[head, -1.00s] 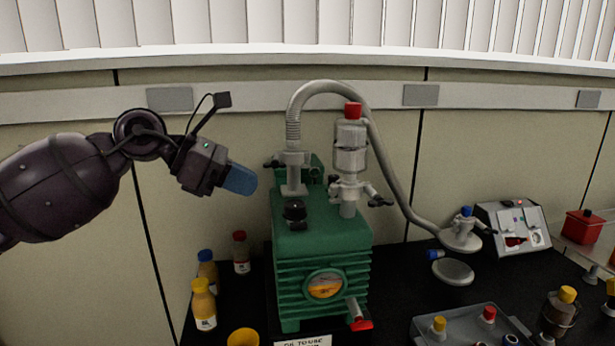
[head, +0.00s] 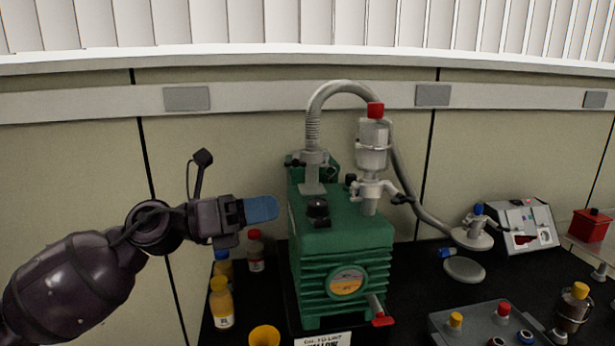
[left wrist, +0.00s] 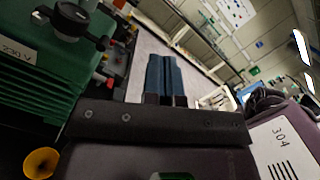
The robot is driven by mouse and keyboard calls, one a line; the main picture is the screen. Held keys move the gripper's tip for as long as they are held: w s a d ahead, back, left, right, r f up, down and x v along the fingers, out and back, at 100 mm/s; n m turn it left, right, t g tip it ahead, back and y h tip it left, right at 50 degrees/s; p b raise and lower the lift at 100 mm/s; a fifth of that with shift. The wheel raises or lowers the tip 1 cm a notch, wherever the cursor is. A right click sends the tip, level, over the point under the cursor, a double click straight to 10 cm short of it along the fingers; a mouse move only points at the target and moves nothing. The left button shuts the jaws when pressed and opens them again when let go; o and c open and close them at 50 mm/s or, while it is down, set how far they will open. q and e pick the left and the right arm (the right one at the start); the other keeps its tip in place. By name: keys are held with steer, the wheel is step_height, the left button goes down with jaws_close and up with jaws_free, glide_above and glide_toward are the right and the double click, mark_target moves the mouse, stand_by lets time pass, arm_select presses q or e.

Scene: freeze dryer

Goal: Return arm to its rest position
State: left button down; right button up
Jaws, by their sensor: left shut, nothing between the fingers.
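My left arm comes in from the left in the head view. Its gripper (head: 262,209) has blue fingers that are shut with nothing between them. The gripper is just left of the green freeze dryer pump (head: 340,262), apart from it, above the bottles. In the left wrist view the blue fingers (left wrist: 165,78) lie side by side, and the green pump (left wrist: 40,75) shows at the left edge. My right gripper is in neither view.
Bottles with a red cap (head: 255,252) and a yellow cap (head: 221,305) stand left of the pump. A yellow cup (head: 264,336) is in front. A grey hose (head: 345,88) arches over the pump. A grey control box (head: 520,228) stands at the right.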

arm_select(q)
steer(key=s+a+f+m+t+y, duration=0.5)
steer(key=a+f+m+y, duration=0.5)
steer(key=m, duration=0.8)
steer(key=s+a+f+m+t+y, duration=0.2)
steer(key=a+f+m+t+y, duration=0.6)
steer(key=f+m, duration=0.75)
steer(key=s+a+f+n+g+y, duration=0.15)
steer(key=s+f+g, duration=0.3)
steer(key=s, duration=0.45)
steer(key=s+a+f+n+g, duration=0.1)
steer(key=s+f+n+g, duration=0.3)
steer(key=s, duration=0.4)
steer(key=s+a+f+n+g, duration=0.1)
steer(key=s+f+g, duration=0.4)
steer(key=s, duration=0.4)
steer(key=w+f+t, duration=0.7)
steer(key=f, duration=0.1)
steer(key=shift+d+f+t, duration=0.15)
steer(key=shift+d+t, duration=0.2)
steer(key=shift+w+h, duration=0.15)
steer(key=shift+h, duration=0.1)
